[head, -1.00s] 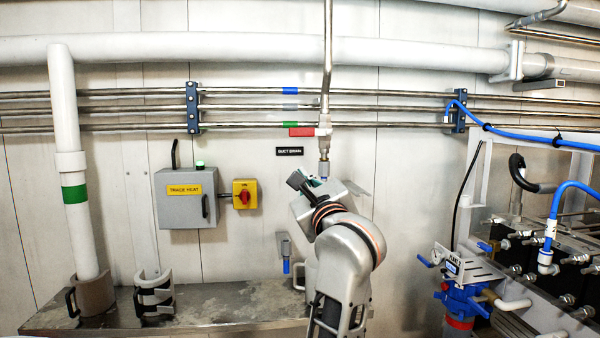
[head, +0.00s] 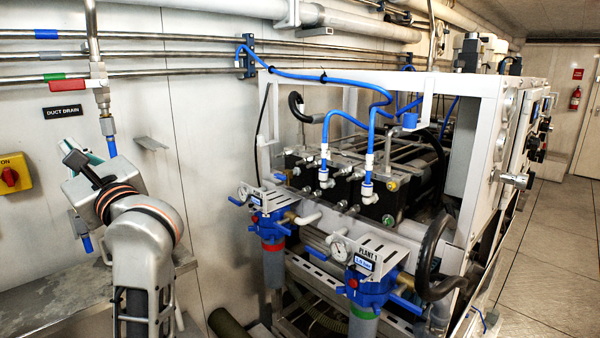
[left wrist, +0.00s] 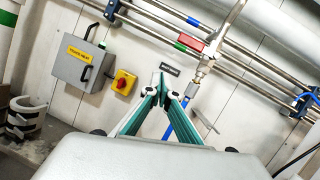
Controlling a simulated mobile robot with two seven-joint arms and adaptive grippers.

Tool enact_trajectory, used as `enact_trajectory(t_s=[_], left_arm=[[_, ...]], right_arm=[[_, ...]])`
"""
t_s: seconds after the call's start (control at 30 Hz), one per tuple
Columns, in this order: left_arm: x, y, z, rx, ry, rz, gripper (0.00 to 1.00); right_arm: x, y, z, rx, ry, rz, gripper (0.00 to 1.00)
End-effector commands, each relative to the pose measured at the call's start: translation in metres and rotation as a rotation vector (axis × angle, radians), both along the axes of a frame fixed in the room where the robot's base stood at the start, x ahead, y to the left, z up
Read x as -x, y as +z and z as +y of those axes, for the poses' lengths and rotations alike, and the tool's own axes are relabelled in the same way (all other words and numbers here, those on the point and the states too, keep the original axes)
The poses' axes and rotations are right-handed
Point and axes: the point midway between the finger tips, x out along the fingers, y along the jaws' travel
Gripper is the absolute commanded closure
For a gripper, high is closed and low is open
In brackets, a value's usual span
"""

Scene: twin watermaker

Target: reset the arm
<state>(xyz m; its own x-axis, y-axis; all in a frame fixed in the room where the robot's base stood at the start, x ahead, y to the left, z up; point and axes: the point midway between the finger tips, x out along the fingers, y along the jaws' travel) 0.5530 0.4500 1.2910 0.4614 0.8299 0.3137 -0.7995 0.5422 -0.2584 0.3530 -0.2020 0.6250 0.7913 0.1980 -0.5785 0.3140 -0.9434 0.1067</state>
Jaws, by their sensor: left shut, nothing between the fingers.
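My left arm rises from the bottom left of the head view. Its left gripper (head: 82,156) is near the wall, beside the blue-ended duct drain pipe (head: 108,132), and largely hidden by its own housing. In the left wrist view the green fingers of the gripper (left wrist: 163,88) come together at the tips with nothing between them. The drain pipe's blue end (left wrist: 183,124) shows behind the fingers there. The red valve handle (head: 68,85) is on the pipe above. My right gripper is not in view.
A metal bench (head: 45,300) runs under the arm. The watermaker frame (head: 480,150) with blue hoses and two blue filter housings (head: 270,226) stands to the right. The yellow switch (head: 12,172) is at the left edge. Open floor (head: 555,240) lies at far right.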

Motion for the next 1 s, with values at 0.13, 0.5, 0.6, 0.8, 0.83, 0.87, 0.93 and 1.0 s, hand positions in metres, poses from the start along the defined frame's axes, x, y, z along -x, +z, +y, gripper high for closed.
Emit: enact_trajectory(t_s=[0.13,0.5,0.6,0.8,0.83,0.87,0.93,1.0], left_arm=[[0.007,-0.032,-0.021,-0.399,0.195,0.274,1.00],[-0.020,-0.193,-0.165,-1.544,0.403,0.911,1.00],[-0.019,-0.255,-0.196,-1.804,0.395,1.018,1.00],[0.007,-0.383,-0.239,-2.288,0.332,1.162,1.00],[0.014,-0.403,-0.244,-2.358,0.319,1.176,1.00],[0.021,-0.422,-0.248,-2.427,0.305,1.189,1.00],[0.041,-0.465,-0.255,-2.587,0.267,1.211,1.00],[0.064,-0.508,-0.259,-2.747,0.225,1.222,1.00]], right_arm=[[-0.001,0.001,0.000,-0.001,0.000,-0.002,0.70],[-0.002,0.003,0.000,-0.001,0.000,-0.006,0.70],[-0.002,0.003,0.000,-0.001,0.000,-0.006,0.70],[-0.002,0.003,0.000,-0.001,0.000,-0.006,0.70],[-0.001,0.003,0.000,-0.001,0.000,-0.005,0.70],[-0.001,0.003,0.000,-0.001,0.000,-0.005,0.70],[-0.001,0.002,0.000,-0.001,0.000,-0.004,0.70],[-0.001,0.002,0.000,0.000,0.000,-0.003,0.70]])
